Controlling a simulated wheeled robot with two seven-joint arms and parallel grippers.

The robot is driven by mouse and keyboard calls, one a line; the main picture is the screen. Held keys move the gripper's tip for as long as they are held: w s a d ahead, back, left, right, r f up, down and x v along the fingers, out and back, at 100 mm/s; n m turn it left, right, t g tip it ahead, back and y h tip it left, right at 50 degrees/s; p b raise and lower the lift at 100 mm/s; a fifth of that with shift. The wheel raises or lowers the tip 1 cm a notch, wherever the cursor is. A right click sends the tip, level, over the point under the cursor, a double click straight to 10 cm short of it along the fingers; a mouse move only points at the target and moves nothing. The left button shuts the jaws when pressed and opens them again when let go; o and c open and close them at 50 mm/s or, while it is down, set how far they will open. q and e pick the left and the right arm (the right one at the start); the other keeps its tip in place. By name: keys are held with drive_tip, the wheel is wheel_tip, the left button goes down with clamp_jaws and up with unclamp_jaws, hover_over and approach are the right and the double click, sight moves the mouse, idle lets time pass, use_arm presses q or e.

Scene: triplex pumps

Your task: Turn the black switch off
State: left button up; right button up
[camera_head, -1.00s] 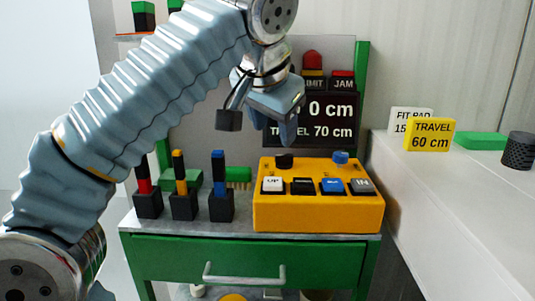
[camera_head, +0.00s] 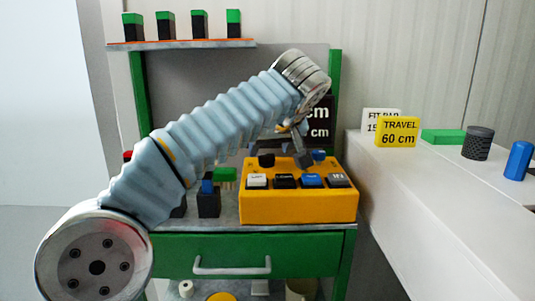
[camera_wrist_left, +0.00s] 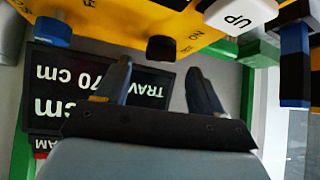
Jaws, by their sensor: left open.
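The black switch (camera_head: 266,160) is a round knob on the back part of the yellow control box (camera_head: 300,206), left of a blue knob (camera_head: 319,155). In the left wrist view the black switch (camera_wrist_left: 161,48) stands beside an "ON" label, just beyond the gap between my fingertips. My left gripper (camera_head: 269,150) is behind and above the box, partly hidden by its own arm. Its two fingers are apart and empty in the left wrist view (camera_wrist_left: 158,78). I cannot tell whether a finger touches the knob. My right gripper is not in view.
White, black, blue and grey buttons (camera_head: 298,182) line the box's front. Dark posts (camera_head: 208,203) stand left of it, partly behind my arm. A display (camera_head: 319,118) stands behind. A white counter (camera_head: 440,215) with signs is at right, and a shelf (camera_head: 190,44) is above.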

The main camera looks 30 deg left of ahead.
sight(266, 155)
use_arm(q)
drive_tip(key=shift+x, duration=1.7)
drive_tip(key=shift+c, duration=0.3)
drive_tip(key=c, duration=1)
drive_tip(key=shift+s+a+f+m+t+h+b, duration=0.15)
drive_tip(key=shift+m+t+h+b, duration=0.3)
drive_tip(key=shift+m, duration=0.35)
drive_tip(key=shift+m+t+h, duration=0.25)
drive_tip(key=shift+m+h, duration=0.2)
drive_tip(key=shift+m, duration=0.15)
drive_tip(key=o, duration=1.1)
drive_tip(key=shift+c, duration=0.2)
